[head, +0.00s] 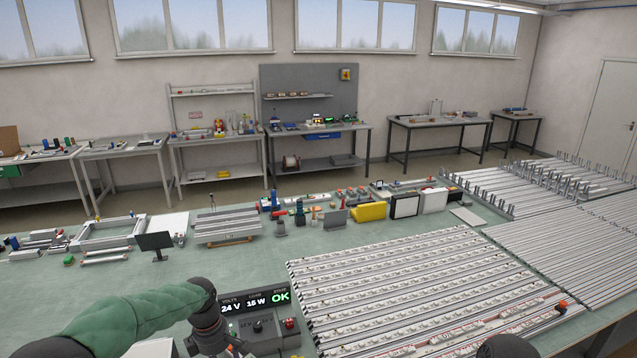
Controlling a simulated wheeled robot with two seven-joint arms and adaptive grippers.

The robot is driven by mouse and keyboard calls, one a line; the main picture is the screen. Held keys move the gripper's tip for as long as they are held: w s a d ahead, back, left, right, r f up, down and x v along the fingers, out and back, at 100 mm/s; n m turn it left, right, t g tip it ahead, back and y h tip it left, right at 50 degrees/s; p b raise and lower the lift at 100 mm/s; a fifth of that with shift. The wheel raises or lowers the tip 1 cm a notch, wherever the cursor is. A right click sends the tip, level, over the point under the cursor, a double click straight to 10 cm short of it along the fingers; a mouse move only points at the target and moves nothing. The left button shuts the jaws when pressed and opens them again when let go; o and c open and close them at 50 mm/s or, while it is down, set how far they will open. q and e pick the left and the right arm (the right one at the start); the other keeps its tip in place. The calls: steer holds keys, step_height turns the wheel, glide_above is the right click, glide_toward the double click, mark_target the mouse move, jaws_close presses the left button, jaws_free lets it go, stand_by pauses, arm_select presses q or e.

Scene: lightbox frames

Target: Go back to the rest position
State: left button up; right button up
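My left arm, in a green sleeve, comes in from the lower left of the head view. Its dark wrist and the top of my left gripper (222,340) are at the bottom edge, just left of a dark tester box (265,327). The fingers are cut off or hidden, so I cannot see whether they hold anything. The tester's display reads 24 V, 15 W and a green OK. A dark rounded part at the bottom edge, right of centre, seems to be my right arm; my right gripper does not show.
Long rows of white LED strips (400,280) cover the green table (120,290) right of the tester. Metal profiles (580,230) lie further right. A small black screen (155,242), a yellow case (369,211) and small parts line the far side. Bare table lies left of the tester.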

arm_select(q)
steer(key=s+d+f+m+h, duration=0.1)
steer(key=s+d+f+m, duration=0.2)
steer(key=f, duration=0.4)
steer(key=s+d+f+m+h, duration=0.1)
steer(key=s+d+f+m, duration=0.15)
steer(key=f, duration=0.55)
steer(key=s+d+f+m, duration=0.2)
steer(key=s+f+m, duration=0.25)
steer(key=s, duration=0.35)
steer(key=s+d+f+m+h, duration=0.1)
steer(key=s+d+f+m, duration=0.2)
steer(key=s+f, duration=0.3)
steer(key=s+d+f+m, duration=0.2)
steer(key=s+f+m, duration=0.15)
steer(key=s, duration=0.55)
step_height(320, 180, down, 20)
steer(key=w+d+b, duration=0.1)
steer(key=w+b, duration=0.1)
steer(key=b, duration=1.9)
steer(key=shift+w+d+r, duration=0.25)
steer(key=shift+w+d, duration=0.1)
steer(key=shift+w, duration=0.05)
steer(key=shift+m, duration=0.25)
